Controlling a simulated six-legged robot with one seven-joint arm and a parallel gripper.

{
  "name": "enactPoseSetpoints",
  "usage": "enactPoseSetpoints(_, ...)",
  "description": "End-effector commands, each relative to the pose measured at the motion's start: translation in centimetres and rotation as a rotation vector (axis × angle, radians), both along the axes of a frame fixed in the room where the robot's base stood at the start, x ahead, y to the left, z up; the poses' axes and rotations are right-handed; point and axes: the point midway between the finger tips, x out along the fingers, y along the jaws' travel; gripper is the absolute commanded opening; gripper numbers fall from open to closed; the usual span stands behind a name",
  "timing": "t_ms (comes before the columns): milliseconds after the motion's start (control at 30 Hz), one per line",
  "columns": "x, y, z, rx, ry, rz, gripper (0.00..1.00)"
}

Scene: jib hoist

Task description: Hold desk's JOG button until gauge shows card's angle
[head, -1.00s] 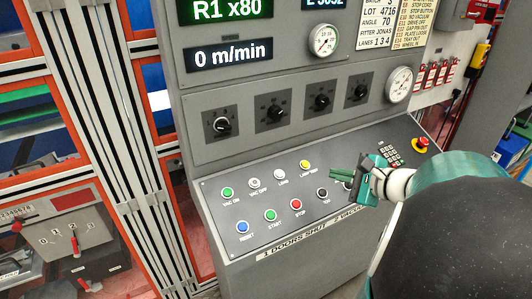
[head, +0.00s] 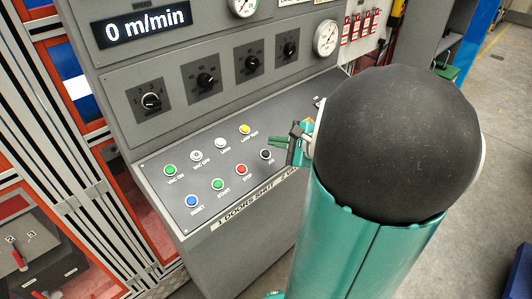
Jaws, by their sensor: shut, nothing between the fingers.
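The sloped grey control desk (head: 160,170) carries the round black JOG button (head: 265,154) at the right end of its lower button row. My gripper (head: 272,141) is shut and empty, with its green fingertips pointing left, just above the JOG button in the picture. I cannot tell its height over the desk; no contact shows. One white dial gauge (head: 326,37) is on the upright panel, its reading too small to make out. A second gauge (head: 242,6) is cut off by the top edge. The card with the angle is out of readable view.
Red STOP (head: 242,169), green START (head: 218,184) and blue RESET (head: 191,201) buttons share the lower row. A yellow lamp-test button (head: 244,129) sits in the upper row. Rotary knobs (head: 208,80) line the upright panel. My arm hides the desk's right end.

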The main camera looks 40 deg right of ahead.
Motion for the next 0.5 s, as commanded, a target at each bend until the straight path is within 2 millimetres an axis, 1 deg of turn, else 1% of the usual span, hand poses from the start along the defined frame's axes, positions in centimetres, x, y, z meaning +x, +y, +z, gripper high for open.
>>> enactPoseSetpoints(33,0.2,0.0,-0.7,0.005,0.002,-0.001,0.0)
enactPoseSetpoints(200,1.0,0.0,-2.4,0.004,0.001,0.0,0.0)
enactPoseSetpoints(333,1.3,0.1,-3.0,0.001,0.0,0.001,0.0)
enactPoseSetpoints(500,1.4,0.0,-3.2,0.001,0.001,-0.001,0.0)
